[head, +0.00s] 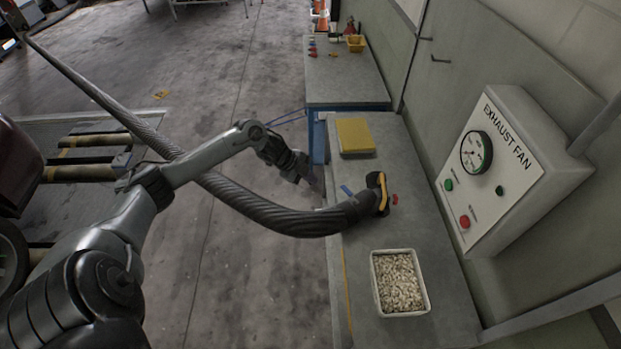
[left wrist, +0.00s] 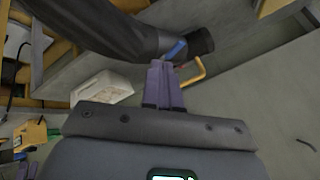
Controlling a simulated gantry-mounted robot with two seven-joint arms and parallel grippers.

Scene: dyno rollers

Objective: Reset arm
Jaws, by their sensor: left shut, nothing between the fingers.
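My left arm comes in from the lower left of the head view. Its gripper (head: 302,172) is beside the left edge of the grey workbench (head: 370,226), apart from the hose. In the left wrist view the two purple fingers (left wrist: 164,82) are together with nothing between them. A thick grey ribbed hose (head: 270,212) runs from the upper left, behind my forearm, to the bench. Its dark end has a yellow handle (head: 384,194) and rests over the bench. The hose also shows in the left wrist view (left wrist: 100,30), beyond the fingers. My right gripper is not in view.
A white bin of pale pellets (head: 400,283) and a yellow pad (head: 355,136) sit on the bench. An exhaust fan panel (head: 505,165) with a gauge and buttons is on the right wall. Rollers (head: 85,172) and part of a car (head: 18,170) are left. Open floor lies between.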

